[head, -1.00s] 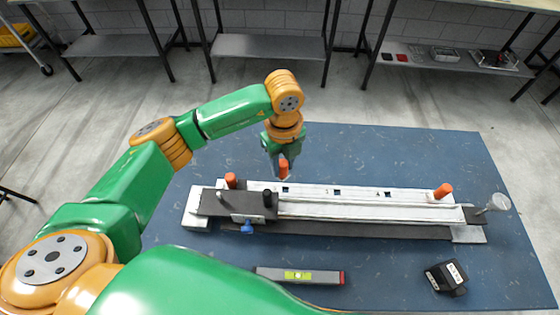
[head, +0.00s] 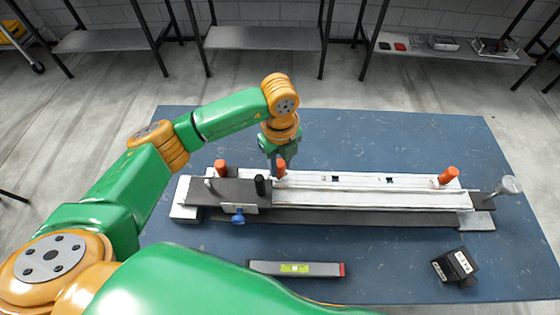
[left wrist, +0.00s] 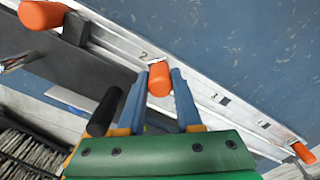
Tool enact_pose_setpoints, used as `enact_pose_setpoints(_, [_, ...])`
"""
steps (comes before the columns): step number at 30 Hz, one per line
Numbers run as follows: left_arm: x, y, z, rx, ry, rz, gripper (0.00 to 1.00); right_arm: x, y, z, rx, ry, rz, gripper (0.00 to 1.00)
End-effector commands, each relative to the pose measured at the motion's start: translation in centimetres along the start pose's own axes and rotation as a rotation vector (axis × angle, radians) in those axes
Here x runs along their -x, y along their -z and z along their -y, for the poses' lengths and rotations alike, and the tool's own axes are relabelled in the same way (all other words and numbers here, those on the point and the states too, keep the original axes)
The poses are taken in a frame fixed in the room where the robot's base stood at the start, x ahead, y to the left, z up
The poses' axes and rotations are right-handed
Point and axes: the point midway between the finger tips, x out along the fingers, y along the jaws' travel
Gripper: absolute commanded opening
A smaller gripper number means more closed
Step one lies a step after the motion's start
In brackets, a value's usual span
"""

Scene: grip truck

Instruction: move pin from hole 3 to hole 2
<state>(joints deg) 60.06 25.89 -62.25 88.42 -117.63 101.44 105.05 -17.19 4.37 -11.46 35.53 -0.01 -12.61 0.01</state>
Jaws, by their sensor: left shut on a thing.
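My left gripper (head: 277,165) is shut on an orange pin (head: 281,169) at the rail (head: 340,196). In the left wrist view the held pin (left wrist: 160,79) is between the blue fingers, beside the printed 2 (left wrist: 143,57). Its lower end meets the rail at hole 2; I cannot tell how deep it sits. Hole 3 (head: 335,179) and hole 4 (head: 390,181) look empty. Another orange pin (head: 220,167) stands at the rail's left end and one (head: 448,175) at its right end. My right gripper is not in view.
A dark slide plate with a black knob (head: 260,185) and a blue knob (head: 238,217) is close in front of the held pin. A spirit level (head: 297,268) and a black box (head: 455,266) lie on the blue table (head: 390,265). Its back area is clear.

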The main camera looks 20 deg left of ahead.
Motion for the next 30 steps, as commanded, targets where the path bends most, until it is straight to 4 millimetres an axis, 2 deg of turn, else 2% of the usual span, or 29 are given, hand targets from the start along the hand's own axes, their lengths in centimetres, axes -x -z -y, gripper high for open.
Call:
enact_pose_setpoints(3, [-0.81, -0.01, 0.00, 0.000, 0.000, 0.000, 0.04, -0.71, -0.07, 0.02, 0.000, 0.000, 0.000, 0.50])
enact_pose_setpoints(12, [-0.80, -0.01, 0.00, 0.000, 0.000, 0.000, 0.04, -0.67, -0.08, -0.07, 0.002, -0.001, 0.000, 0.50])
enact_pose_setpoints(13, [-0.79, -0.01, 0.00, 0.000, 0.000, 0.000, 0.42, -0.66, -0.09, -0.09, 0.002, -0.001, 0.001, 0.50])
enact_pose_setpoints(16, [-0.80, -0.01, -0.02, 0.000, -0.001, 0.000, 0.69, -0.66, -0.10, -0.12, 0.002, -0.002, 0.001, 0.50])
enact_pose_setpoints(30, [-0.94, 0.01, -0.19, 0.000, -0.008, -0.001, 0.69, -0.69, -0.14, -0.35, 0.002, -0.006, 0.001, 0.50])
